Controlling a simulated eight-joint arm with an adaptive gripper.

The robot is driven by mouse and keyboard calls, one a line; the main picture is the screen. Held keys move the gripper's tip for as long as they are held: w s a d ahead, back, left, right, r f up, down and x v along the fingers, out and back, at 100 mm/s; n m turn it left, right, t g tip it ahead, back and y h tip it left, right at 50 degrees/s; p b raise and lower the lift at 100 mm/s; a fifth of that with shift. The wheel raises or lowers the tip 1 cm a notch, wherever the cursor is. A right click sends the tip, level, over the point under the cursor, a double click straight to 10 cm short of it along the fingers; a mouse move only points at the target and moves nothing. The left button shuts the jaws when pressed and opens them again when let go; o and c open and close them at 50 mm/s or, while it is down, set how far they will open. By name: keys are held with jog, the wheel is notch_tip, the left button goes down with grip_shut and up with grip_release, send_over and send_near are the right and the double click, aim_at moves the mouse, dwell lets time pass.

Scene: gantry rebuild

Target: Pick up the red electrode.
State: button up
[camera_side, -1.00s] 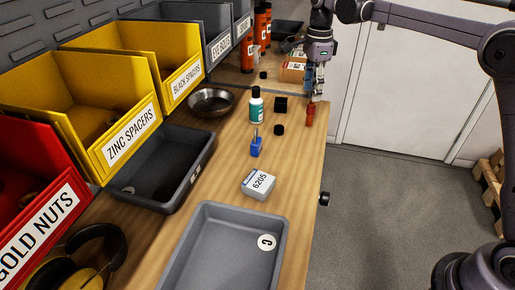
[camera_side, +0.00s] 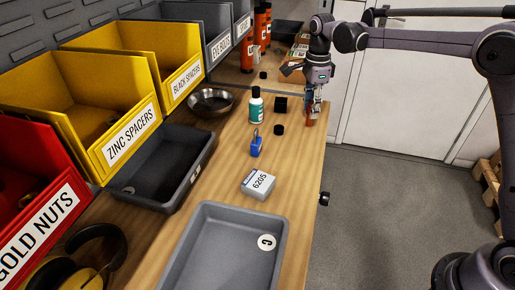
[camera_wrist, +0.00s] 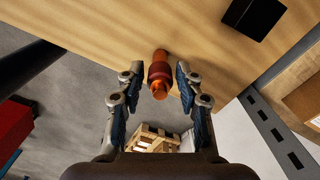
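The red electrode (camera_wrist: 160,75) is a small red-orange cylinder with a narrower copper-coloured end. In the wrist view it lies between the two open fingers of my gripper (camera_wrist: 160,82), with gaps visible on both sides. In the side view the electrode (camera_side: 310,118) is at the right edge of the wooden bench, and my gripper (camera_side: 311,106) is right at it from above, partly hiding it.
A black block (camera_side: 281,104), a black cap (camera_side: 279,130) and a green-and-white bottle (camera_side: 256,106) stand left of the gripper. A blue padlock-like part (camera_side: 256,146) and a 6205 box (camera_side: 258,184) are nearer. Grey tray (camera_side: 195,268) is in front. The bench edge is close on the right.

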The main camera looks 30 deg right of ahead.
grip_shut()
jog(key=shift+r, duration=0.1)
